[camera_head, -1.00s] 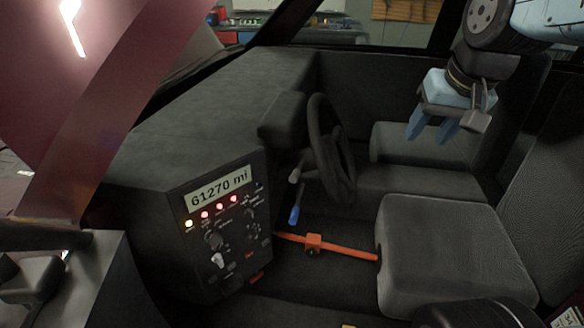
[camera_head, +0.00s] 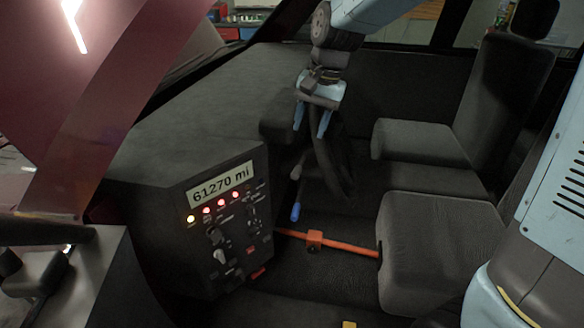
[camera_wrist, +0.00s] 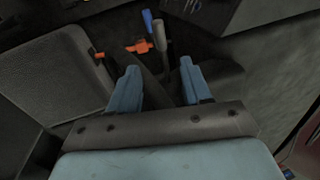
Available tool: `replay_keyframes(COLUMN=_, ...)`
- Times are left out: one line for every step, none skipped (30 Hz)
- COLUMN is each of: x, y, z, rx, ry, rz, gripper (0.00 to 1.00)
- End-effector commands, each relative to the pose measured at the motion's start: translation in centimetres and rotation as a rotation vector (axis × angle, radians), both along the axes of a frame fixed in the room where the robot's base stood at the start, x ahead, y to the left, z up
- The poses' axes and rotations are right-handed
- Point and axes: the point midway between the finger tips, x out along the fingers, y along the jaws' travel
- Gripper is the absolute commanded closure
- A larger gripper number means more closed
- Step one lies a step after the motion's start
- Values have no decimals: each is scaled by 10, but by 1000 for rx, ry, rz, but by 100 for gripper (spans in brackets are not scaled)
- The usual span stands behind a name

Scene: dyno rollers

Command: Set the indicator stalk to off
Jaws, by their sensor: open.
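A stalk with a blue tip (camera_head: 296,212) hangs below the left side of the steering wheel (camera_head: 338,165), and a grey-ended lever (camera_head: 296,172) sits just above it. I cannot tell for sure which is the indicator stalk, or its setting. In the wrist view the blue tip (camera_wrist: 148,22) and the grey lever (camera_wrist: 161,36) show beyond my fingers. My gripper (camera_head: 311,122) is open and empty, pointing down above the steering wheel, and it hides part of the rim. Its two blue fingers also show in the wrist view (camera_wrist: 160,75), apart from both levers.
The dashboard (camera_head: 200,125) and a console (camera_head: 222,225) with lit lamps and knobs lie to the left. An orange bar (camera_head: 345,246) crosses the floor. Seats (camera_head: 435,235) stand to the right. The space above the near seat looks free.

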Motion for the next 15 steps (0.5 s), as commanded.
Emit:
replay_keyframes(x=0, y=1, z=-4, rx=-1, ry=3, rz=1, gripper=52)
replay_keyframes(x=0, y=2, z=-7, rx=-1, ry=3, rz=0, gripper=52)
replay_keyframes(x=0, y=3, z=-11, rx=-1, ry=2, rz=-1, gripper=52)
replay_keyframes(x=1, y=3, z=-15, rx=-1, ry=2, rz=-1, gripper=52)
replay_keyframes(x=0, y=4, z=-19, rx=-1, ry=3, rz=0, gripper=52)
replay_keyframes(x=0, y=5, z=-26, rx=-1, ry=3, rz=0, gripper=52)
replay_keyframes(x=1, y=6, z=-31, rx=-2, ry=5, rz=-1, gripper=52)
replay_keyframes(x=1, y=8, z=-37, rx=-2, ry=5, rz=-1, gripper=52)
replay_keyframes(x=2, y=9, z=-43, rx=-1, ry=4, rz=-1, gripper=52)
replay_keyframes(x=2, y=10, z=-48, rx=-1, ry=5, rz=-1, gripper=52)
replay_keyframes(x=2, y=11, z=-54, rx=-1, ry=4, rz=0, gripper=52)
replay_keyframes(x=2, y=13, z=-61, rx=-2, ry=5, rz=0, gripper=52)
replay_keyframes(x=2, y=14, z=-66, rx=-1, ry=3, rz=1, gripper=52)
replay_keyframes(x=3, y=15, z=-71, rx=-1, ry=3, rz=2, gripper=52)
replay_keyframes(x=3, y=17, z=-78, rx=-2, ry=3, rz=2, gripper=52)
